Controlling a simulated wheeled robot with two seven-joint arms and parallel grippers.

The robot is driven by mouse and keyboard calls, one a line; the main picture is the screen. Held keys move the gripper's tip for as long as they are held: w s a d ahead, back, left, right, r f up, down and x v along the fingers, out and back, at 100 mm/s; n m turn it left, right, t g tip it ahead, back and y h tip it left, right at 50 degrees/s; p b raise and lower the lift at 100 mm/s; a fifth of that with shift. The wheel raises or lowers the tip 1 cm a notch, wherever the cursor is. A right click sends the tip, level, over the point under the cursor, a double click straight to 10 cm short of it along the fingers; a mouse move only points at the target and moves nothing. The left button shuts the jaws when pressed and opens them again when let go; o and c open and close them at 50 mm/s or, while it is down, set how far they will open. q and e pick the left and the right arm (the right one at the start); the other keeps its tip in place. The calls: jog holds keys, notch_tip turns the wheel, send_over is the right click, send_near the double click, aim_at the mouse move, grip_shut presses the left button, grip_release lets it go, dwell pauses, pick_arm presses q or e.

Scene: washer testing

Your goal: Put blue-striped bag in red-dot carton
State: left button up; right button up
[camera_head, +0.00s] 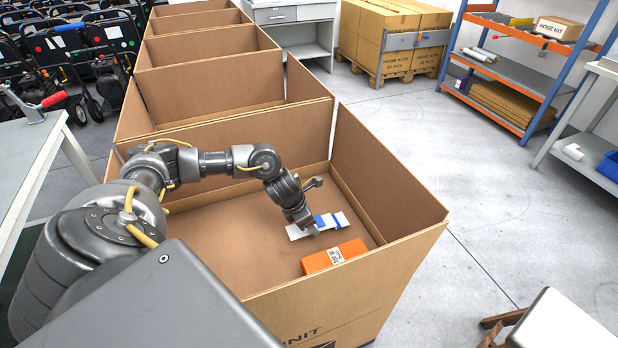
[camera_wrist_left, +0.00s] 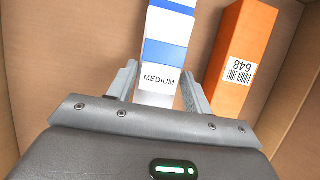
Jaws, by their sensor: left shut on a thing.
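The blue-striped bag (camera_head: 335,220) is a white, flat-sided package with blue bands. It lies low inside the nearest cardboard carton (camera_head: 385,165), beside an orange package (camera_head: 335,256). My left gripper (camera_head: 307,228) reaches down into this carton and is shut on the bag. In the left wrist view the bag (camera_wrist_left: 167,50), printed MEDIUM, sits between the two fingers of my left gripper (camera_wrist_left: 160,88). The orange package (camera_wrist_left: 240,58) with a barcode label is just right of the fingers, apart from the bag. No red dot shows on any carton. My right gripper is not in view.
More open cartons (camera_head: 215,80) stand in a row behind the nearest one, separated by tall walls. A grey table (camera_head: 25,165) is at the left. A blue-orange shelf (camera_head: 530,60) and stacked boxes (camera_head: 395,35) stand at the back right.

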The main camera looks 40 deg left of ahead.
pick_arm(q)
jog(key=shift+w+a+f, duration=0.15)
jog(key=shift+f, duration=1.7)
jog(key=o, duration=1.1)
jog(key=shift+o, duration=0.2)
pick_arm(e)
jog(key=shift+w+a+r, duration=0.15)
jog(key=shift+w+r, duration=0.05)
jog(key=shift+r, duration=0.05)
pick_arm(q)
jog(key=shift+r, duration=0.1)
jog(key=shift+r, duration=0.3)
jog(key=p+v, duration=0.1)
jog(key=v, duration=1)
jog(key=shift+a+r, duration=0.1)
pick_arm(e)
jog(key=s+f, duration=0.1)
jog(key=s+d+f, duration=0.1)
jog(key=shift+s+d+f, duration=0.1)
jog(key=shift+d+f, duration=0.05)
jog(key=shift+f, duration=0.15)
